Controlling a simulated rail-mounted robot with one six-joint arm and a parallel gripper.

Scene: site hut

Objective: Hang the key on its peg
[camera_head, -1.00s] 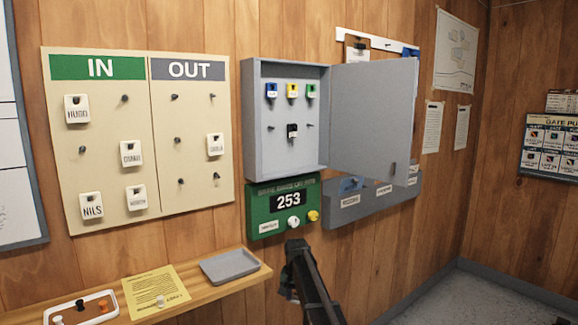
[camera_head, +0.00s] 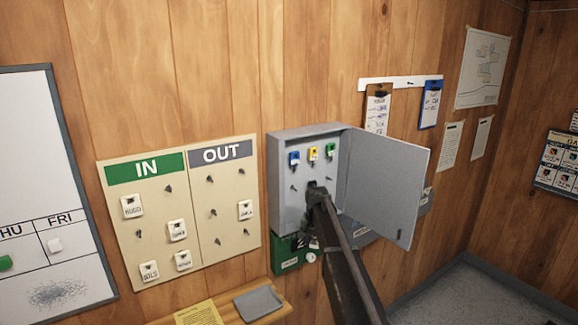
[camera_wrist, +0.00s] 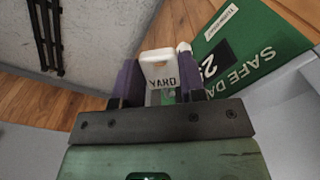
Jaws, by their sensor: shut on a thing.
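The open grey key cabinet (camera_head: 325,133) hangs on the wood wall. Blue (camera_head: 294,158), yellow (camera_head: 313,153) and green (camera_head: 330,150) keys hang in its upper row. Bare pegs show at the lower left (camera_head: 293,187) and lower right (camera_head: 333,182). My gripper (camera_head: 316,196) is at the cabinet's lower middle, over its bottom edge, and my arm hides part of the cabinet.
The cabinet door (camera_head: 385,185) stands open on the right, close to my arm. A green sign (camera_head: 288,255) is below the cabinet. An IN/OUT board (camera_head: 210,262) is at the left, with a shelf (camera_head: 225,310) and grey tray (camera_head: 258,302) below.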

